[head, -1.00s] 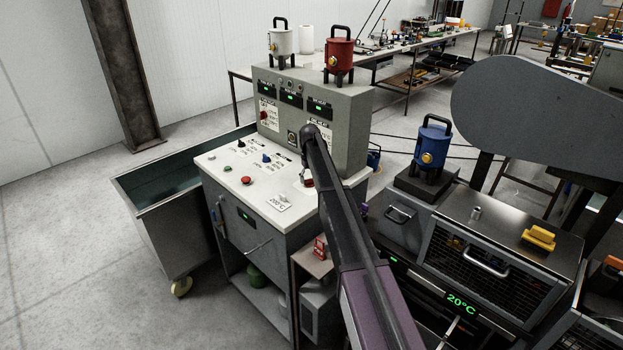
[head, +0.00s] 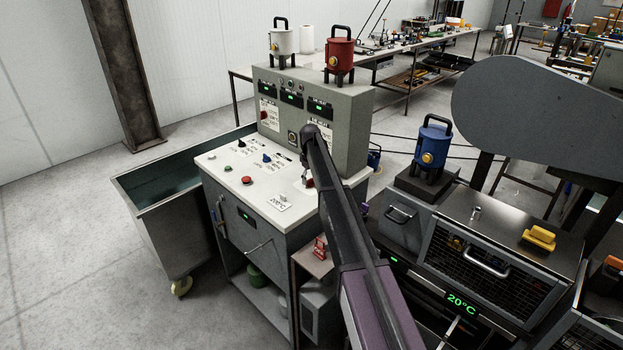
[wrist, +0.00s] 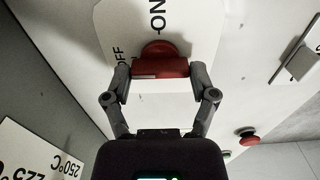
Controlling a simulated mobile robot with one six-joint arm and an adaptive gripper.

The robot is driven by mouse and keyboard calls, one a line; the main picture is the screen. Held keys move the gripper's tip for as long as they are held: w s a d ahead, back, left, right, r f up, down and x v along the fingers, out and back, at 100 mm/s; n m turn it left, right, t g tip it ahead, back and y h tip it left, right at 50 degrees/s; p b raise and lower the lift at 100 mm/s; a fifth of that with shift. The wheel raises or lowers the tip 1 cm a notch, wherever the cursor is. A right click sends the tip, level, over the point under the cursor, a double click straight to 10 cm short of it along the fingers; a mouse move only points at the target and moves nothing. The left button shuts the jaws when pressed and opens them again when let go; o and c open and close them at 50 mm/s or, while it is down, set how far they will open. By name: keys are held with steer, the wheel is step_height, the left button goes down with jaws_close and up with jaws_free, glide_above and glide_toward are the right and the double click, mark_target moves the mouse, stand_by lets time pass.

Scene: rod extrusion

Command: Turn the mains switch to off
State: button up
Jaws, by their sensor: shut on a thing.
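The mains switch (wrist: 158,48) is a red rotary handle on a white plate (wrist: 195,35) marked ON and OFF. In the wrist view, ON is above the handle and OFF is to its upper left. My gripper (wrist: 160,72) has one finger at each end of the handle's bar and is shut on it. Which mark the handle points to is not clear. In the head view, my gripper (head: 307,179) is low over the right end of the white control top (head: 222,163), and my arm hides part of this spot.
The upright grey meter box (head: 345,150) stands just behind. A blue canister (head: 432,150) stands to the right on the neighbouring machine.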

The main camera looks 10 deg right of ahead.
steer(key=o, duration=1)
steer(key=shift+d, duration=0.1)
steer(key=shift+r, duration=0.1)
